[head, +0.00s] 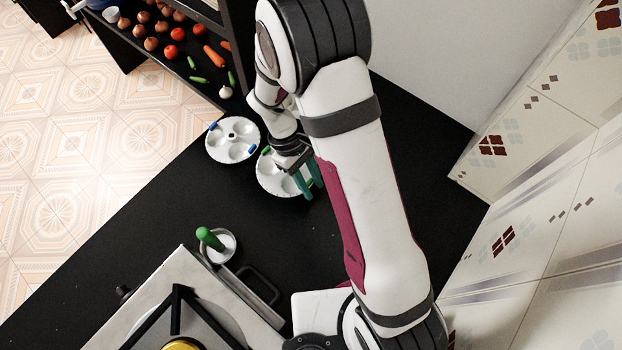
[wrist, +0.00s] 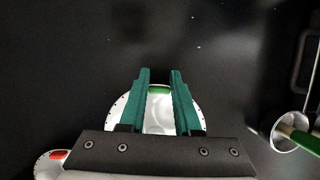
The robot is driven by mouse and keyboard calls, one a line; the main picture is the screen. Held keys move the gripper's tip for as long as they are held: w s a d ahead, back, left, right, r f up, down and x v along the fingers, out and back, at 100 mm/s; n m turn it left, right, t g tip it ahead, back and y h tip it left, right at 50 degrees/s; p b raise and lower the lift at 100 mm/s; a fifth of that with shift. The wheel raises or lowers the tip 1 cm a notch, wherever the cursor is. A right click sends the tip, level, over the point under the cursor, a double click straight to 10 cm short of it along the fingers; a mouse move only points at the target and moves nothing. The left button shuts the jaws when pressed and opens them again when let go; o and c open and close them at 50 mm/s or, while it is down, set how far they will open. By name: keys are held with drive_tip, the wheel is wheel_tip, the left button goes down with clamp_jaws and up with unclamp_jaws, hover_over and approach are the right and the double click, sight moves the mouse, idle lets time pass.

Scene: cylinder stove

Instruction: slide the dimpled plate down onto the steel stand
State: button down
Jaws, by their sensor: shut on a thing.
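A white round dimpled plate (head: 270,180) with coloured marks on its rim is at my gripper (head: 309,181), partly hidden by the wrist. In the wrist view the plate (wrist: 198,117) shows between and beside the teal fingers of my gripper (wrist: 159,73), with a green mark at its far rim. The fingers are shut on the plate. Whether it is clear of the black counter cannot be told. The steel stand (head: 228,253), a round base with an upright green post, is at lower left of the gripper; it also shows in the wrist view (wrist: 280,139) at right. Nothing visible sits on its post.
A shelf with vegetables (head: 172,53) is upper left. Bare counter (head: 190,205) separates plates and stand.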

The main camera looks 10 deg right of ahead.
drive_tip(key=shift+f, duration=0.1)
drive_tip(key=c, duration=0.5)
unclamp_jaws()
drive_tip(key=shift+c, duration=0.2)
drive_tip(key=v, duration=1.6)
drive_tip(key=shift+a, duration=0.1)
